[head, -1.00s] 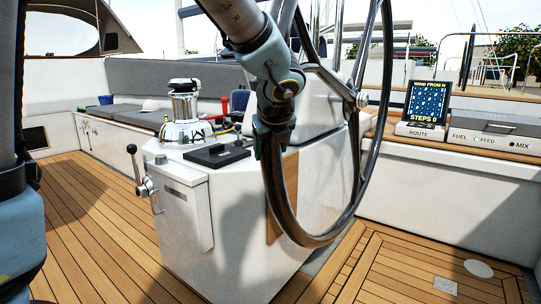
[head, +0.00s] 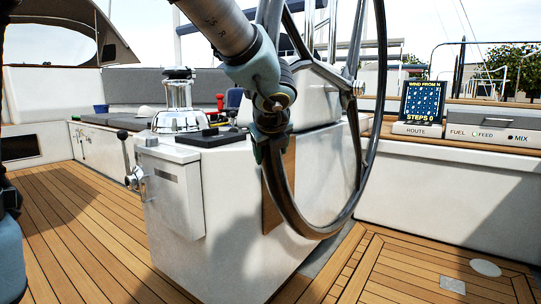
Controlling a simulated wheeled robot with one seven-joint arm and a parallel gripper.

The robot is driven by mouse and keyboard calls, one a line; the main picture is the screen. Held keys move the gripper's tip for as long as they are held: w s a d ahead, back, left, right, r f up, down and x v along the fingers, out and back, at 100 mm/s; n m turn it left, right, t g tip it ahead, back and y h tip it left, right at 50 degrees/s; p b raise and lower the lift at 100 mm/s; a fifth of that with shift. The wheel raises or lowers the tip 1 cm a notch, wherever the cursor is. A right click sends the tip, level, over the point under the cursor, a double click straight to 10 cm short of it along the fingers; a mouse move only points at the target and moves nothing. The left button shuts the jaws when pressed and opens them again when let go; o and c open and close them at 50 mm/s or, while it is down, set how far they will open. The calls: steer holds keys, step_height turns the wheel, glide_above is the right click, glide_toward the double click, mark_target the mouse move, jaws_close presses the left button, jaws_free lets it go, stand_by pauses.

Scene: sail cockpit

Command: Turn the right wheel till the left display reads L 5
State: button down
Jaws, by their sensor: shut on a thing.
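The steering wheel (head: 312,231), a large dark ring with metal spokes, stands upright at the middle of the head view, beside the white pedestal. Its top runs out of the picture. My gripper (head: 268,150) is at the left side of the rim and shut on it; the fingers are largely hidden behind my wrist. No display reading "L" and a number shows. The only lit display (head: 423,101) is at the right and reads "WIND FROM N" and "STEPS 0", above a ROUTE label.
A chrome winch (head: 178,105) stands on the white console, left of the wheel. A lever (head: 128,160) juts from the console's left side. A FUEL panel (head: 490,135) sits on the right bench. Teak floor (head: 80,230) is clear at left and right.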

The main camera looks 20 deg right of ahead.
steer(key=shift+w+a+f, duration=0.15)
steer(key=shift+a, duration=0.1)
steer(key=shift+c, duration=0.5)
jaws_free()
steer(key=shift+d, duration=0.1)
steer(key=shift+s+r, duration=0.25)
steer(key=shift+r, duration=0.05)
steer(key=p+v, duration=0.4)
steer(key=v, duration=0.6)
steer(key=shift+s, duration=0.1)
